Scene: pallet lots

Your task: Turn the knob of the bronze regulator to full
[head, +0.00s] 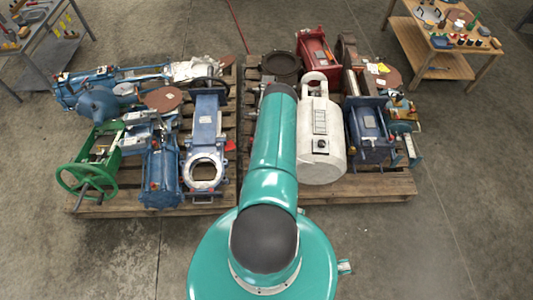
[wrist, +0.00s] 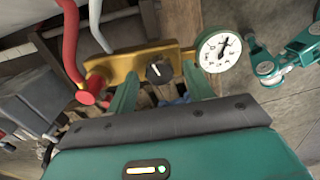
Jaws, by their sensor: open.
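The bronze regulator (wrist: 135,62) shows in the wrist view as a flat golden body. Its round black knob (wrist: 159,72) sits in the middle, with a pale pointer mark on its face. A white round gauge (wrist: 218,51) is at its right end, its dark needle pointing up and to the right. My gripper (wrist: 160,76) is open, with one teal finger on each side of the knob. I cannot tell whether the fingers touch the knob. In the head view my arm hides the gripper, and I cannot make out the regulator there.
A red hose (wrist: 69,40) and a grey hose (wrist: 96,25) rise at the regulator's left, by a red fitting (wrist: 90,90). In the head view, a white cylinder (head: 320,145) and other machines crowd the right pallet (head: 370,186). The left pallet is also full. Concrete floor lies clear in front.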

